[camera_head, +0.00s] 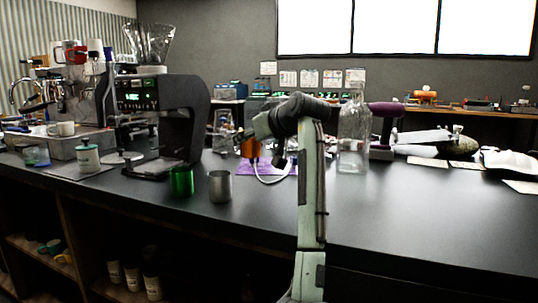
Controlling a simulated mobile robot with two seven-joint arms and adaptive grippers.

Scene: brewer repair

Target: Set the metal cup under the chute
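The silver metal cup (220,187) stands upright on the dark counter, close to its front edge. A green metallic cup (181,181) stands just left of it. The black grinder (182,110) with a clear hopper (150,42) and lit display stands behind and left of the cups. Its base reaches forward under its overhanging head; the chute itself is too dark to make out. One arm of mine, apparently the right, rises right of the cup. Its dark end (279,156) hangs over the counter, well apart from the cup; its fingers are unclear. My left gripper is out of view.
A glass bottle (354,135) stands right of my arm. A purple mat (266,165) with an orange item (250,147) and a pale cable lies behind it. The front right counter is clear.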

